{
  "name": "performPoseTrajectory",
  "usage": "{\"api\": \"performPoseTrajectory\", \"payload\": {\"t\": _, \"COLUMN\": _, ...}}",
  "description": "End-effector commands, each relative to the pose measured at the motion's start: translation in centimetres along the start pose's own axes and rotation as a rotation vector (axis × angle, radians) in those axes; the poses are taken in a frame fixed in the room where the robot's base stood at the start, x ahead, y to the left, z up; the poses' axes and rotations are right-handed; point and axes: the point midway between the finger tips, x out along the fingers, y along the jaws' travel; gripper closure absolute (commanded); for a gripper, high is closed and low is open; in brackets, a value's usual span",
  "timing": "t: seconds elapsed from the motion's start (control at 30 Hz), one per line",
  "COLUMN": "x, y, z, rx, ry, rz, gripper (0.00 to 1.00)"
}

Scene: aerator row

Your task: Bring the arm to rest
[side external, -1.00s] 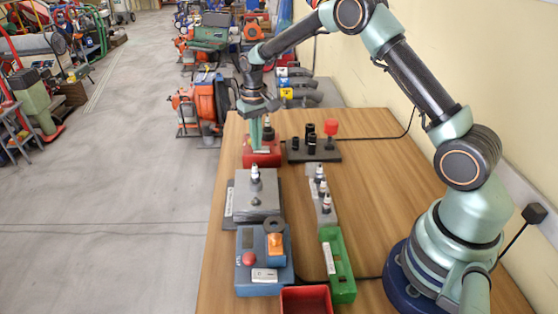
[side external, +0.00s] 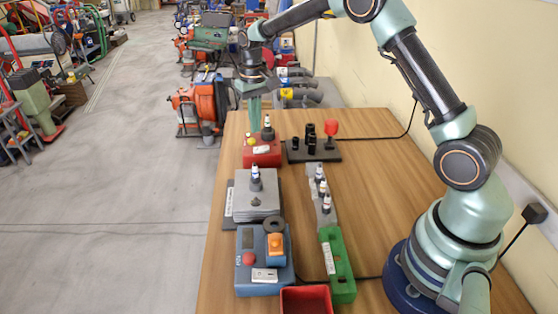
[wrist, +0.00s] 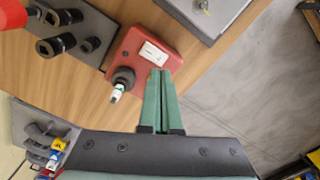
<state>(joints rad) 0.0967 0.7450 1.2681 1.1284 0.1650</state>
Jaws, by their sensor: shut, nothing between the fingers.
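My gripper (side external: 254,121) is shut and empty, with its two green fingers pressed together and pointing down. It is above the far end of the table, over the red block (side external: 262,153). In the wrist view the closed fingertips (wrist: 160,73) overlap the edge of the red block (wrist: 140,42). A black and white aerator (side external: 267,128) stands upright on the block, beside the fingers and apart from them. The same aerator (wrist: 122,82) shows left of the fingers in the wrist view. My arm reaches across from the right.
A dark rack (side external: 297,154) with black sockets and a red knob stands right of the block. Nearer are a grey plate (side external: 243,209), a grey strip with several aerators (side external: 330,218), a blue tester (side external: 252,276), a green block (side external: 343,288) and a red bin (side external: 304,300).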

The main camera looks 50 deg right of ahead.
Motion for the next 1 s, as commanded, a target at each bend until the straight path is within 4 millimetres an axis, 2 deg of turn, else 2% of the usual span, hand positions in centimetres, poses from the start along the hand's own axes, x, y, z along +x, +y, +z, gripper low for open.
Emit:
{"api": "performPoseTrajectory", "payload": {"t": 0.2, "x": -1.3, "y": 0.0, "z": 0.0, "rx": 0.0, "ry": 0.001, "rz": 0.0, "gripper": 1.0}}
{"api": "performPoseTrajectory", "payload": {"t": 0.53, "x": -1.5, "y": 0.0, "z": 0.0, "rx": 0.0, "ry": 0.0, "rz": 0.0, "gripper": 1.0}}
{"api": "performPoseTrajectory", "payload": {"t": 0.63, "x": -2.1, "y": -0.1, "z": 0.2, "rx": -0.004, "ry": 0.01, "rz": -0.002, "gripper": 1.0}}
{"api": "performPoseTrajectory", "payload": {"t": 0.77, "x": -4.5, "y": -0.2, "z": 1.4, "rx": -0.023, "ry": 0.044, "rz": -0.007, "gripper": 1.0}}
{"api": "performPoseTrajectory", "payload": {"t": 1.0, "x": -10.1, "y": -0.4, "z": 5.8, "rx": -0.078, "ry": 0.148, "rz": -0.023, "gripper": 1.0}}
